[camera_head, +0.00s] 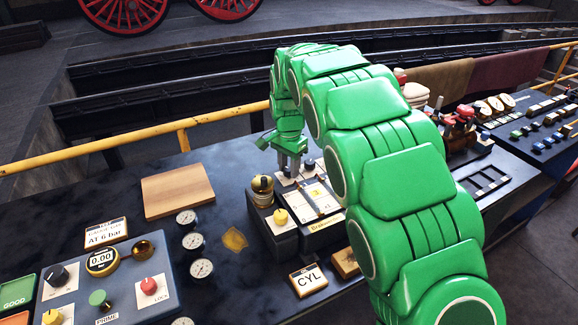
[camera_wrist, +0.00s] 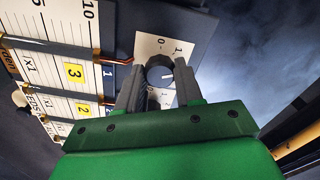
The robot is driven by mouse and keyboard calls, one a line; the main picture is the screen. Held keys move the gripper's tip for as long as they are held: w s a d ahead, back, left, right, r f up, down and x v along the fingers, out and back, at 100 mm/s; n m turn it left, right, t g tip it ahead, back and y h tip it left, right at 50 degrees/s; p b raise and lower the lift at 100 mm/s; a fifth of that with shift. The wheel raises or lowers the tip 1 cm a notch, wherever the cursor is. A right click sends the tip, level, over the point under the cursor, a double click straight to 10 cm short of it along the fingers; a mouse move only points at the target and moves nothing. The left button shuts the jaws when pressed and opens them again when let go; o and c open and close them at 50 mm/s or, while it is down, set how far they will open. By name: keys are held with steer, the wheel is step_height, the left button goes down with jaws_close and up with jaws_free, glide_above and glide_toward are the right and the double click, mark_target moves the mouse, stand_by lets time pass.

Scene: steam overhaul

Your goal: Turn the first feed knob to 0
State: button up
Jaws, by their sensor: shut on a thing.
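A round dark blue-grey knob (camera_wrist: 158,74) with a short white pointer mark sits on a white dial plate (camera_wrist: 150,47) in the wrist view. The plate carries printed figures, including a 0 and a 1. The pointer mark faces right in that view. My gripper (camera_wrist: 157,80) is shut on the knob, one grey finger on each side. In the head view my gripper (camera_head: 289,164) points down at the back of the dark control box (camera_head: 286,241), and its fingers hide the held knob. A second dark knob (camera_head: 309,164) shows just right of the fingers.
A yellow rail (camera_head: 150,132) runs behind. My arm covers the right side.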

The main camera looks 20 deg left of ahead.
mark_target(289, 168)
steer(key=n, duration=1.4)
steer(key=shift+n, duration=0.3)
stand_by(0.4)
steer(key=o, duration=1)
steer(key=shift+o, duration=0.2)
steer(key=shift+r, duration=0.15)
step_height(289, 168, up, 8)
steer(key=shift+f, duration=0.2)
